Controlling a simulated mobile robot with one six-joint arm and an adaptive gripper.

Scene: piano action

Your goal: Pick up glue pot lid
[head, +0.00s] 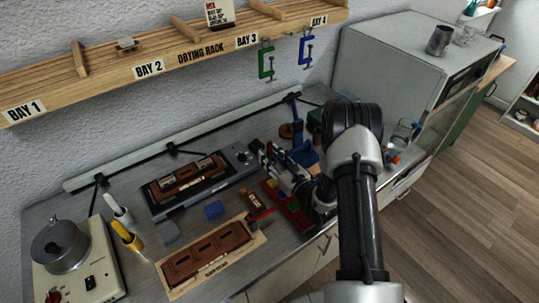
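A grey metal pot (60,258), which looks like the glue pot, sits on a cream heater box (85,275) at the lower left. Its rounded top (58,236) seems to be the lid, with a small dark spot on it that I cannot make out. My gripper (264,160) is over the right part of the bench, far to the right of the pot. My arm reaches in from the lower right. The gripper's fingers are small and blend with items behind them, so their opening is unclear.
A dark fixture (198,182) with brown parts lies mid-bench. A brown panel (206,252) on a paper sheet lies in front. A red tray (287,207) is below my gripper. The drying rack (190,38) overhangs the back.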

